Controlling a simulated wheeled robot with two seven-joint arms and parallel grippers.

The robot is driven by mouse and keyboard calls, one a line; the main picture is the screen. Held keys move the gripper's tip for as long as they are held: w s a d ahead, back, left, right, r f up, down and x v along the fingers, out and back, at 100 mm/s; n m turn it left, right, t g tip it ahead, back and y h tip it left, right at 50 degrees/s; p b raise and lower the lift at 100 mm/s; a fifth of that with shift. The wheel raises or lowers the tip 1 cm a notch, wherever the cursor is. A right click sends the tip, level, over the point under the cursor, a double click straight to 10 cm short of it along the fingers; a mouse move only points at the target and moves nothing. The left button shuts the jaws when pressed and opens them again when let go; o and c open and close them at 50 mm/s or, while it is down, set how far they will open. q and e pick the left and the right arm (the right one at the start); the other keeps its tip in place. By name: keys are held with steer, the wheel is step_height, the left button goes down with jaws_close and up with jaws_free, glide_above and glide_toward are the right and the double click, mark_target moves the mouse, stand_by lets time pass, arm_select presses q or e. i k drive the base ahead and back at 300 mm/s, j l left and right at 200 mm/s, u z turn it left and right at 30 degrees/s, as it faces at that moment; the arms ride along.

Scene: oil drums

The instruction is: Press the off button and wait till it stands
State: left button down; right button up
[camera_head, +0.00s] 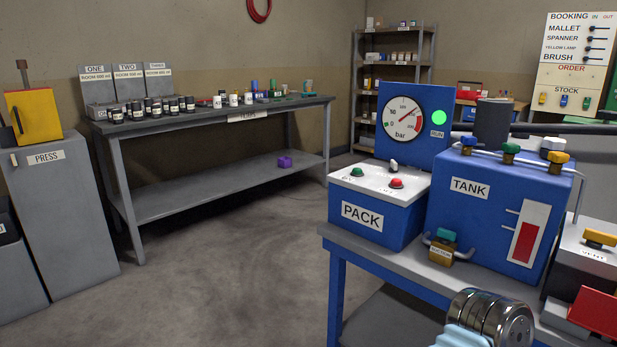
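The blue box labelled PACK (362,216) stands on the workbench, with a white sloping top. On that top are a green button (357,171), a red button (396,183) and a small lever (393,164); the button labels are too small to read. Behind it, a blue panel carries a round bar gauge (403,119). Its needle points to the upper right. A bright green lamp (438,117) labelled RUN is beside the gauge. Nothing touches either button. Neither gripper can be made out.
The blue TANK (480,215) with coloured valve caps and a red level window stands right of the pack. A grey box (590,243) labelled VENT is at the right edge. A long grey bench (215,120) stands left; the floor between is clear.

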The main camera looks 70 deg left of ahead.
mark_target(396, 183)
steer(key=u, duration=1.95)
